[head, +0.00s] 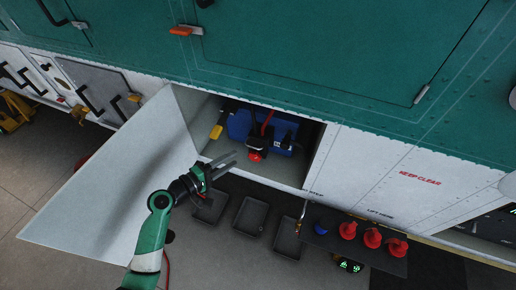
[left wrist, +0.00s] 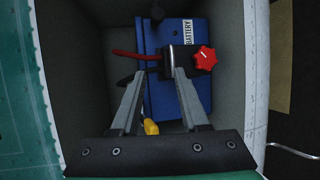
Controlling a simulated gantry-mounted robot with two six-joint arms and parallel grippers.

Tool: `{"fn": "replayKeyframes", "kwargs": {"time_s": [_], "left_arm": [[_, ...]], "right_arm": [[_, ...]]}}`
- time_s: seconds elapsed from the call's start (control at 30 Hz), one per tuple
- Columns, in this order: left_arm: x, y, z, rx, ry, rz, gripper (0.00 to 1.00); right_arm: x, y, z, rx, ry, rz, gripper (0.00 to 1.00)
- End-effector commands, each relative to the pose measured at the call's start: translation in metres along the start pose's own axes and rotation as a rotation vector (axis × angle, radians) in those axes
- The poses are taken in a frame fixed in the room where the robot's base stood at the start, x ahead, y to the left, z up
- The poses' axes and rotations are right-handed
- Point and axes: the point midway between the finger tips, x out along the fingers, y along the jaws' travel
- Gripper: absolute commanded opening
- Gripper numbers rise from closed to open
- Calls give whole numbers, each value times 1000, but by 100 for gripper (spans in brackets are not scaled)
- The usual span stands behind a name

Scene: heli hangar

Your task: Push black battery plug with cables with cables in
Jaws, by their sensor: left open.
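The black battery plug (head: 257,142) with its red knob (head: 255,156) sits at the front of the blue battery (head: 239,124) inside an open compartment. In the left wrist view the plug (left wrist: 180,62) lies just beyond my fingertips, with the red knob (left wrist: 205,58) on its right and a red cable (left wrist: 132,56) running left. My left gripper (head: 235,158) is open at the compartment mouth, left of the knob. In the left wrist view its fingers (left wrist: 158,75) are apart, with the right fingertip close to the plug; contact cannot be told. My right gripper is out of view.
The open white door (head: 115,180) hangs left of the compartment. A yellow object (head: 216,132) is at its left inside. Below are black trays (head: 249,216) and a dark shelf (head: 385,258) with several red caps (head: 372,237) and a blue one (head: 321,228).

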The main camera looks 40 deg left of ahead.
Motion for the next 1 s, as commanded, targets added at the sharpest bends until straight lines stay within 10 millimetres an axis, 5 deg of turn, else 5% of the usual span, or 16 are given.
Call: {"fn": "replayKeyframes", "kwargs": {"time_s": [0.1, 0.37, 0.8, 1.0], "left_arm": [[-4, -22, -12, -13, 27, -8, 45], [0, -20, -16, -13, 34, -4, 45], [87, -22, -17, -12, 31, -4, 45], [109, -22, -19, -12, 33, -5, 45]], "right_arm": [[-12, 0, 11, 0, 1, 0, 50], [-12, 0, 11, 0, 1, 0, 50], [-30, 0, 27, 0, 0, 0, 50], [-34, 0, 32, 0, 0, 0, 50]]}}
